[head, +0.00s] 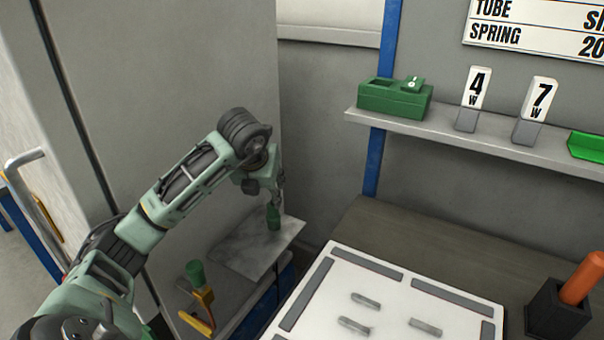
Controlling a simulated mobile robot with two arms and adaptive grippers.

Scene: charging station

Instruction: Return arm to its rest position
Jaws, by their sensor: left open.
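My left arm (180,190), pale green with dark joints, comes in from the lower left and reaches up and across to the middle of the head view. Its wrist bends down at the far end. My left gripper (268,192) is open, small in the picture and partly hidden by its wrist. It is above a grey plate (250,248). A dark green piece (273,217) shows right below the gripper; I cannot tell whether they touch. My right gripper is not in view.
A green piece (195,272) and a yellow bracket (203,310) are left of the plate. A white board (395,300) with grey bars lies at the lower right. A black holder (555,315) has an orange cylinder (582,278). A wall shelf (460,140) carries a green box (395,98) and number signs.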

